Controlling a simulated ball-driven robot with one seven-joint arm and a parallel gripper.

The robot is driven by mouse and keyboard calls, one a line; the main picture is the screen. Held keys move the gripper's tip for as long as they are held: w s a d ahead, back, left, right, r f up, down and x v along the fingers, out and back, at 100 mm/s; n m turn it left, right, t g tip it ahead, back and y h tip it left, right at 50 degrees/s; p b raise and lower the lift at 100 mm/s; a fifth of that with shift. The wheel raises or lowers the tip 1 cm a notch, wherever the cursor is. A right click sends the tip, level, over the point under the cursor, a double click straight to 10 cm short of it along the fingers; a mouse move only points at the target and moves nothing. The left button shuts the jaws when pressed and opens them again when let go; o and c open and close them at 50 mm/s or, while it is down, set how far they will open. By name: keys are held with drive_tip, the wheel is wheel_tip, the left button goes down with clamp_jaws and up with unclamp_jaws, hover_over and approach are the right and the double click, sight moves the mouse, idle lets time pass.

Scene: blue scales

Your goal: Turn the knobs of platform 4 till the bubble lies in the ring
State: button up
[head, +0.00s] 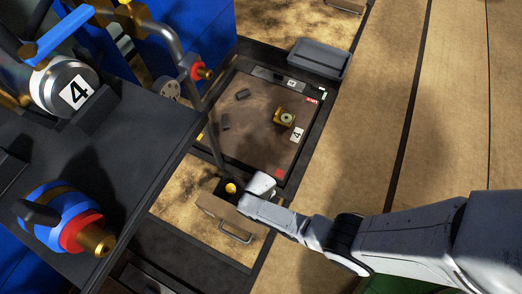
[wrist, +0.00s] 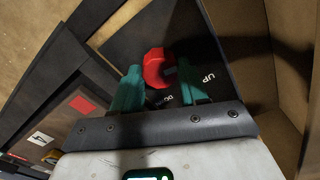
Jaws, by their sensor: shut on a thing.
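Platform 4 (head: 262,142) is a dark, dusty square plate with a "4" label and coloured corner marks. A brass level (head: 279,121) with a round pale vial (head: 287,117) sits on its right part; bubble and ring are too small to tell apart. In the wrist view, a red knob (wrist: 154,66) stands on a black panel marked "UP", with a second, partly hidden word. My gripper (wrist: 160,88) is shut on the red knob, a green finger at each side. In the head view my gripper (head: 262,186) is by the platform's near edge; its fingers and the red knob are hidden.
A yellow knob (head: 231,188) shows in a dark box left of my gripper. A grey tray (head: 320,58) lies beyond the platform. A dark bench (head: 150,125) with a blue valve (head: 62,215) and a pipe rises at left. Bare floor lies right.

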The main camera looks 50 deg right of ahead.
drive_tip(key=o, duration=1.1)
drive_tip(key=shift+c, duration=0.2)
drive_tip(key=shift+r, duration=0.1)
wheel_tip(320, 180, up, 11)
drive_tip(key=p, duration=0.7)
drive_tip(key=shift+f, duration=0.2)
